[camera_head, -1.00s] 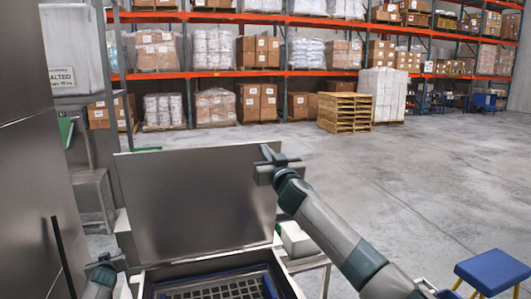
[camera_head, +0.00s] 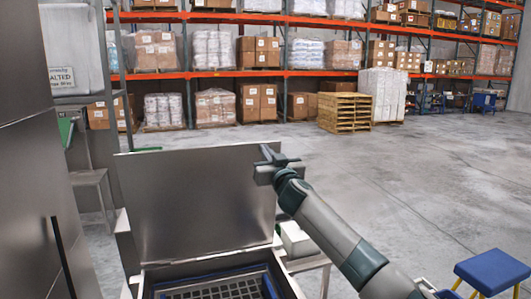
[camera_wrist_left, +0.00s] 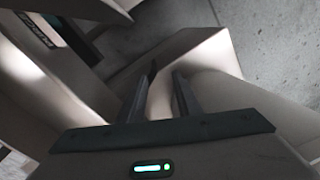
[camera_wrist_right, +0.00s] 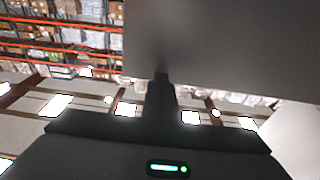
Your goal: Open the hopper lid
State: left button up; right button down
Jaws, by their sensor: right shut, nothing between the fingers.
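The steel hopper lid (camera_head: 200,200) stands raised, nearly upright, behind the hopper opening in the head view. The hopper (camera_head: 142,290) is open below it, with a dark grid (camera_head: 215,290) and blue edging inside. My right gripper (camera_head: 270,153) is at the lid's upper right corner, shut and empty. In the right wrist view the grey lid panel (camera_wrist_right: 230,45) fills the upper right, just beyond the shut fingers (camera_wrist_right: 162,80); I cannot tell if they touch. My left gripper (camera_wrist_left: 166,76) shows only in its wrist view, open, with pale metal surfaces beyond its fingers.
A tall steel cabinet (camera_head: 30,180) stands close on the left. A blue-topped stool (camera_head: 492,270) is at the lower right. Pallet racking (camera_head: 220,74) and stacked wooden pallets (camera_head: 345,112) are far back.

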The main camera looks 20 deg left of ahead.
pick_arm(q)
jog(key=s+d+f+m+g, duration=0.2)
jog(key=s+d+f+m, duration=0.4)
jog(key=s+d, duration=0.6)
jog(key=s+d+f+m+t, duration=0.2)
jog(key=s+d+f+m, duration=0.1)
jog(key=d+m, duration=0.5)
jog(key=s+d+f+m+t, duration=0.2)
jog(key=d+f+m, duration=0.1)
jog(key=d+m, duration=0.6)
jog(key=d, duration=0.2)
jog(key=shift+s+d, duration=0.3)
jog(key=shift+s, duration=0.1)
jog(key=shift+f, duration=0.15)
